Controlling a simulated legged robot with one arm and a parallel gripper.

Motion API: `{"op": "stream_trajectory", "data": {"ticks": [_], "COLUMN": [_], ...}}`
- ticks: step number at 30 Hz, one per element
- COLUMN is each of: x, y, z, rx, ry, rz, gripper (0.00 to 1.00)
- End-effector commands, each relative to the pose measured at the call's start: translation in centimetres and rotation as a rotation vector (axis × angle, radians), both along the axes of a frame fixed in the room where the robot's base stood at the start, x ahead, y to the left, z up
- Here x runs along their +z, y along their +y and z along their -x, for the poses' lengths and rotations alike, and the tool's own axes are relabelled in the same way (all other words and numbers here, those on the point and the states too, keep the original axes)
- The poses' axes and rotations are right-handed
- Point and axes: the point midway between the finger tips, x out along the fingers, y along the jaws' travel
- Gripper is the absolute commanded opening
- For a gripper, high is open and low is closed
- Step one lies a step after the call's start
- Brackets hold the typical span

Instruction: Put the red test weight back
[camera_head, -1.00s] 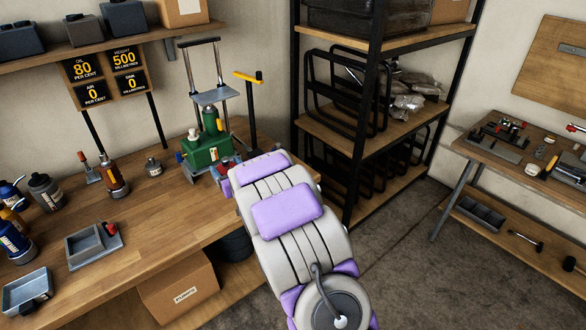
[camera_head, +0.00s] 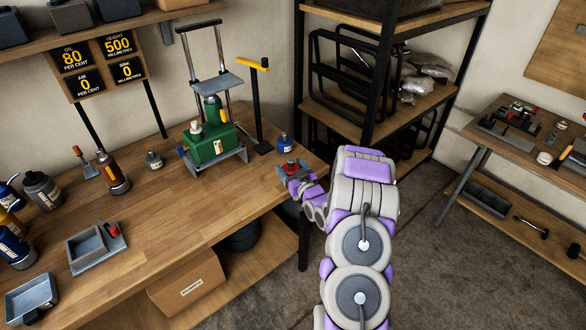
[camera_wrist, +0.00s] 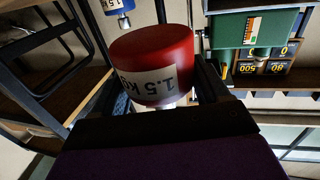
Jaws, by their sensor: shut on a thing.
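My gripper (camera_head: 290,171) is shut on the red test weight (camera_wrist: 155,62), whose white label reads 1.5 KG. The label appears upside down in the wrist view, where the dark fingers flank the weight. In the head view the red weight (camera_head: 290,165) is small and partly hidden by the gripper, near the right end of the wooden workbench (camera_head: 180,215). I cannot tell its exact height above the bench. The green hydraulic unit (camera_head: 208,148), with a raised grey plate (camera_head: 218,81), stands left of my gripper.
A blue labelled weight (camera_head: 285,144) stands just behind my gripper; part of it shows in the wrist view (camera_wrist: 118,7). A yellow-handled post (camera_head: 257,105) is behind it. A grey tray (camera_head: 93,247) and bottles occupy the bench's left. A black-framed shelf (camera_head: 375,125) stands behind right.

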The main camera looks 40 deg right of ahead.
Motion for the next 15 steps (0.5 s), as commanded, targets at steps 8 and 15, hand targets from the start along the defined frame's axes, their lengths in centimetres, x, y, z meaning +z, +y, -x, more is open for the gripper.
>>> {"op": "stream_trajectory", "data": {"ticks": [8,15], "x": [-0.5,-0.6], "y": [-4.2,-7.0], "z": [-2.6,-4.7], "rx": [-0.003,-0.002], "ry": [-0.005,-0.008], "rz": [0.001,0.004], "gripper": [0.00,0.00]}}
